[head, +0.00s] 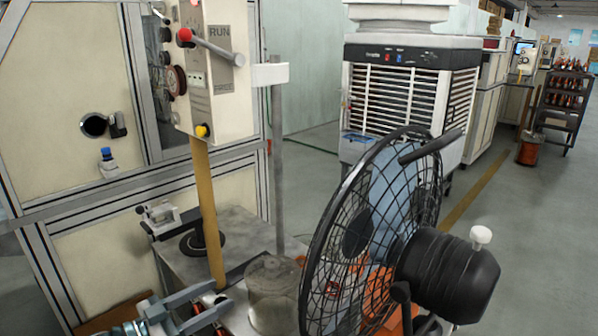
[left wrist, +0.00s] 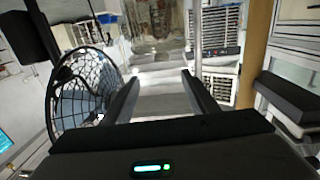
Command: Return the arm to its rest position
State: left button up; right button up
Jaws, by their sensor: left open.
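My left gripper (head: 229,297) is at the bottom left of the head view, with its two grey fingers spread apart and pointing right. In the left wrist view my left gripper (left wrist: 160,80) shows both dark fingers apart, with nothing between them. In the head view it is over the near part of the grey work surface (head: 215,262), close to a metal cylinder (head: 272,297). Most of my left arm is out of view. My right gripper is not in view.
A black caged fan (head: 375,230) stands at the front right; it also shows in the left wrist view (left wrist: 80,95). A yellow post (head: 208,215) rises beside the machine cabinet (head: 70,90). An air cooler (head: 400,95) stands behind. Open floor (head: 530,240) lies at right.

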pick_arm(q)
jog(key=s+d+f+n+g+y, duration=0.1)
jog(key=s+d+f+n+y, duration=0.1)
jog(key=s+d+f+y, duration=0.4)
jog(key=s+d+f+n+g+y, duration=0.1)
jog(key=s+f+n, duration=0.1)
jog(key=s+f, duration=0.5)
jog(key=s+a+f+n+g+y, duration=0.1)
jog(key=s+a+f+g+y, duration=0.1)
jog(key=s+f, duration=0.35)
jog(key=s+a+f+n+g+y, duration=0.1)
jog(key=s+a+f+g+y, duration=0.15)
jog(key=s, duration=0.65)
jog(key=s+a+f+n+g+y, duration=0.1)
jog(key=s+a+f+g, duration=0.15)
jog(key=s, duration=0.45)
jog(key=w+d+f+t, duration=0.1)
jog(key=w+d+f, duration=0.15)
jog(key=f, duration=0.65)
jog(key=w+d+f+t, duration=0.15)
jog(key=w+f, duration=0.25)
jog(key=f, duration=0.6)
jog(key=s+d+f+h, duration=0.1)
jog(key=f, duration=0.7)
jog(key=s+d+f+t, duration=0.1)
jog(key=s+d+f, duration=0.1)
jog(key=f, duration=0.6)
jog(key=shift+s+d+m+h, duration=0.15)
jog(key=shift+s+m+h, duration=0.1)
jog(key=shift+m+h, duration=0.15)
